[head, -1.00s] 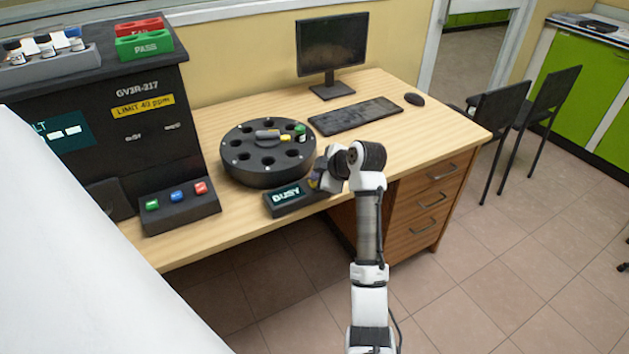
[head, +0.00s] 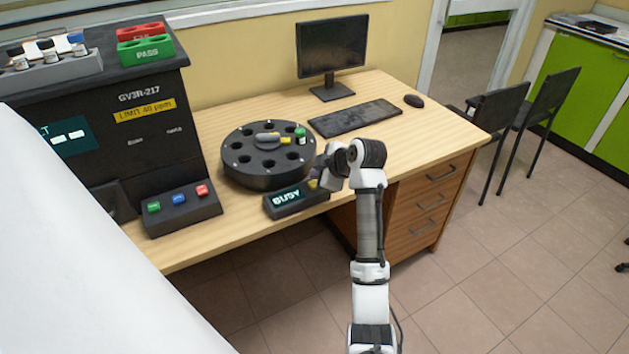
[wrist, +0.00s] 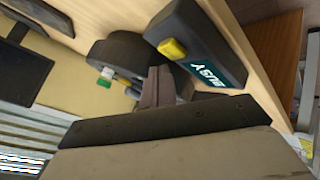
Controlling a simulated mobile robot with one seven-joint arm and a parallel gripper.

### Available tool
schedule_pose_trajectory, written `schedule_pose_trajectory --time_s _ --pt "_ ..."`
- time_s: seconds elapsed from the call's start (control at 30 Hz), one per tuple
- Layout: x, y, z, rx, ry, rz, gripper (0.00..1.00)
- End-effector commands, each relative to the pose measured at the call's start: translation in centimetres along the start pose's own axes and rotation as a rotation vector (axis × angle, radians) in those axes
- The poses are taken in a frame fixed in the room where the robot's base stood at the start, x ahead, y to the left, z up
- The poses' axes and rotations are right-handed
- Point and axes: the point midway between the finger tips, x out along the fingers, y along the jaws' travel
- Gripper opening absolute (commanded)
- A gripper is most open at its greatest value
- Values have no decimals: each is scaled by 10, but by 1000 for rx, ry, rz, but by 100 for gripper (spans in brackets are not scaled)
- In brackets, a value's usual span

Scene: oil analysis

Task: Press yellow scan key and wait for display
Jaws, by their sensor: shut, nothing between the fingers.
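The scan box (head: 296,201) is a small dark unit at the desk's front edge, beside the round carousel. Its display (head: 287,197) reads BUSY. In the wrist view the box (wrist: 200,40) shows its yellow scan key (wrist: 172,49) and the BUSY text. My gripper (wrist: 160,74) is shut and empty. In the wrist view its fingertips are just below the yellow key, with a gap in the picture. In the head view my gripper (head: 320,177) is at the box's right end and partly covers it.
The black carousel (head: 262,178) stands behind the box and holds a vial with a green cap (head: 300,133). A control panel (head: 180,213) with green, blue and red buttons is at left. A keyboard (head: 355,117) and monitor (head: 332,45) are behind.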

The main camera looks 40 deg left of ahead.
Motion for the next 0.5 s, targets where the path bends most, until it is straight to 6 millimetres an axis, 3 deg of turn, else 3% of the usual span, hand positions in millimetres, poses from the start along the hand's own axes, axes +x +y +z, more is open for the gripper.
schedule_pose_trajectory --time_s 0.27,0.5 --pt "-1 1 -1 0 0 1 0" --pt "-16 12 -12 0 0 1 0"
